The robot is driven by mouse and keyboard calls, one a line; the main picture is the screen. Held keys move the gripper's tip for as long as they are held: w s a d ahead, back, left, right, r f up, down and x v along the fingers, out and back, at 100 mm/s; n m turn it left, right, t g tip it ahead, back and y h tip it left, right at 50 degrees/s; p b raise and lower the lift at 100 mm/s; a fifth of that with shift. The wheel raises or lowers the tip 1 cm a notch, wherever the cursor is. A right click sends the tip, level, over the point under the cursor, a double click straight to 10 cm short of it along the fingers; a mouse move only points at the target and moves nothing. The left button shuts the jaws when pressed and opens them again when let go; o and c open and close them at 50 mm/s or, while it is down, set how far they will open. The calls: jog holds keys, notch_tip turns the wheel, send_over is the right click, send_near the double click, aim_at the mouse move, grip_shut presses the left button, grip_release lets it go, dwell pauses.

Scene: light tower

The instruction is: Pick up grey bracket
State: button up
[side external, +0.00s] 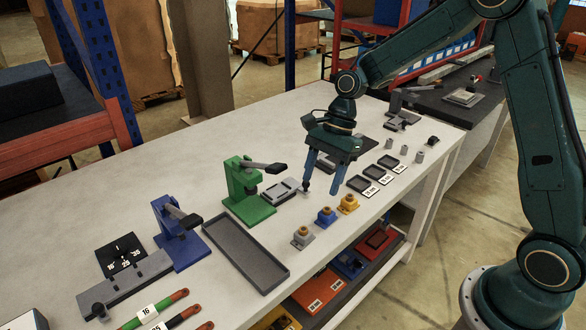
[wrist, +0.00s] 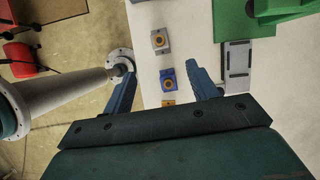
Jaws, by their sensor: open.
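The grey bracket (side external: 303,237) sits on the white table with a brass-coloured round part on top. It is the nearest of a row with a blue bracket (side external: 326,216) and a yellow bracket (side external: 348,203). In the wrist view, the grey bracket (wrist: 160,40) lies beyond the blue bracket (wrist: 167,79), and the yellow bracket (wrist: 168,103) is partly hidden by my gripper body. My gripper (side external: 322,186) is open and empty, pointing down above the table, behind the row. Its spread fingers also show in the wrist view (wrist: 160,72).
A green press (side external: 247,192), a blue press (side external: 178,234) and a long grey tray (side external: 245,254) stand to the left. A flat grey fixture (side external: 282,191) lies behind the brackets. Small dark trays (side external: 360,184) with labels are to the right. The table's front edge runs close by.

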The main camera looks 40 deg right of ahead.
aim_at(305, 227)
jog(key=shift+x, duration=4.15)
jog(key=shift+f, duration=0.15)
jog(key=shift+x, duration=2.45)
jog(key=shift+c, duration=0.2)
